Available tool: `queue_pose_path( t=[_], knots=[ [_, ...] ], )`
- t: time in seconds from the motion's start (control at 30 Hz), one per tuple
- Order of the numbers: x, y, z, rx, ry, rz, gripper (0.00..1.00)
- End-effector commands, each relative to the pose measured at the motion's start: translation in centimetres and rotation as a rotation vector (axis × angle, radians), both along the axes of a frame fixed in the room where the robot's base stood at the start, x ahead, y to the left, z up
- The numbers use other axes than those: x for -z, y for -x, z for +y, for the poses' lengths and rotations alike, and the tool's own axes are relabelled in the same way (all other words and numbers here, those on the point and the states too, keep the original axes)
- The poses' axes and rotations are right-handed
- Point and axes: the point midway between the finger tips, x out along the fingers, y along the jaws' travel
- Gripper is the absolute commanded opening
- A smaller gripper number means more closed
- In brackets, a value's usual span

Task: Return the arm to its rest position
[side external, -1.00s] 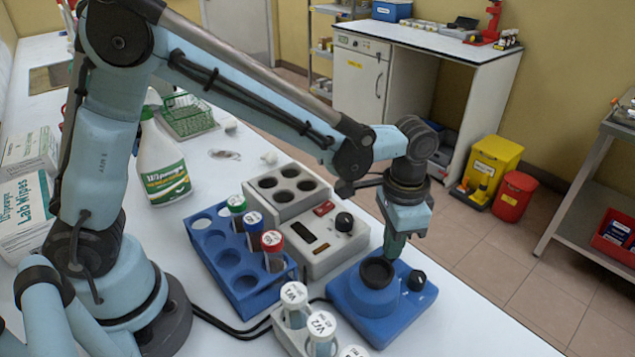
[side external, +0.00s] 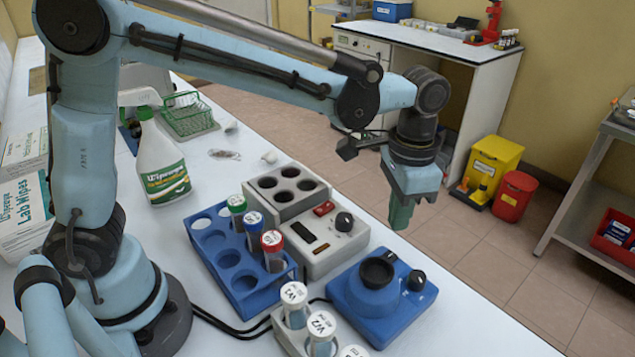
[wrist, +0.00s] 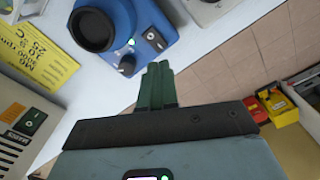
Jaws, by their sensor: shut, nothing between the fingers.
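My gripper (side external: 401,215) hangs at the end of my arm, above and to the right of the blue mixer. Its green fingers are together and hold nothing. In the wrist view the closed fingers (wrist: 157,70) point toward the bench edge. The blue mixer (side external: 382,303) with a black cup and a black knob stands on the bench below the gripper, apart from it. It also shows in the wrist view (wrist: 127,22).
A grey block heater (side external: 310,240) stands beside a blue rack (side external: 238,272) with several capped tubes. A white rack with labelled vials (side external: 294,305) is at the front. The air around the gripper is clear.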

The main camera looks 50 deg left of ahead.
Motion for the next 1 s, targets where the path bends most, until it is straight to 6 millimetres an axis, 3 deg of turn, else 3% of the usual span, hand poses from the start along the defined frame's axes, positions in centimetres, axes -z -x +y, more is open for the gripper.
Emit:
queue_pose_path(
  t=[0.47,0.67,1.0],
  knots=[
    [-0.6,0.1,0.4,-0.01,0.004,-0.009,0.0],
    [-2.2,1.1,3.6,-0.091,0.038,-0.094,0.0],
    [-3.9,4.8,10.7,-0.292,0.11,-0.325,0.0]
  ],
)
